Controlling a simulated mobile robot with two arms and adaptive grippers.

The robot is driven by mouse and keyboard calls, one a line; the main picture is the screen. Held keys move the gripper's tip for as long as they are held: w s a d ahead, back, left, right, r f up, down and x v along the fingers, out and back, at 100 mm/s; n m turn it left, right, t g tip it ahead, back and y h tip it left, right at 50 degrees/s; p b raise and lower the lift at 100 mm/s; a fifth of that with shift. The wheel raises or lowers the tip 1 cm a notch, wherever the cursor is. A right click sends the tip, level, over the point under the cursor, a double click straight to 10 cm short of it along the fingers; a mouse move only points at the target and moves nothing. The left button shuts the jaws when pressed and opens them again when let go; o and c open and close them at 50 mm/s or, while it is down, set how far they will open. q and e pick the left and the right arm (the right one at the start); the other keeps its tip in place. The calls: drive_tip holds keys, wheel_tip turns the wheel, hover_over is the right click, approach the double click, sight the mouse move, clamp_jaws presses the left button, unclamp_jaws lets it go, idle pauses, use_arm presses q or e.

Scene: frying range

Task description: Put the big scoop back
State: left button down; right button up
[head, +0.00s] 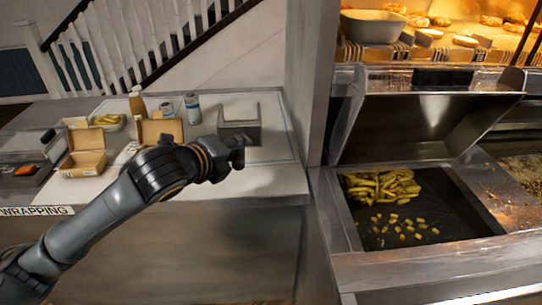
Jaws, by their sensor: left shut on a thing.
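My left gripper (238,149) reaches in from the left over the wrapping counter, its fingers small and partly hidden by its own wrist. It is shut at the near side of a grey metal piece with raised sides, which I take for the big scoop (240,132). The piece is at the right part of the counter. I cannot tell whether it rests on the counter or is held just above it. Its handle is hidden by the gripper. My right gripper is not in view.
The counter (270,182) holds open cardboard boxes (84,160), a sauce bottle (137,105) and a can (192,108) left of the gripper. A post (318,90) divides it from the chip bin (440,215), which holds chips (380,186) under a slanted metal panel (425,122).

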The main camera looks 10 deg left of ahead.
use_arm(q)
drive_tip(key=w+f, duration=0.3)
drive_tip(key=w, duration=0.1)
drive_tip(key=w+f+p, duration=0.1)
drive_tip(key=w+f, duration=0.2)
drive_tip(key=w, duration=0.1)
drive_tip(key=w+f+p, duration=0.1)
drive_tip(key=w+f, duration=0.2)
drive_tip(key=w, duration=0.2)
drive_tip(key=shift+d+f, duration=0.15)
drive_tip(key=shift+d, duration=0.2)
drive_tip(key=shift+w+f, duration=0.25)
wheel_tip(320, 180, down, 2)
drive_tip(key=shift+w+d+f+p, duration=0.1)
drive_tip(key=shift+f+p, duration=0.1)
drive_tip(key=shift+p, duration=0.2)
drive_tip(key=shift+f, duration=0.55)
drive_tip(key=c, duration=1.1)
unclamp_jaws()
drive_tip(key=shift+c, duration=0.2)
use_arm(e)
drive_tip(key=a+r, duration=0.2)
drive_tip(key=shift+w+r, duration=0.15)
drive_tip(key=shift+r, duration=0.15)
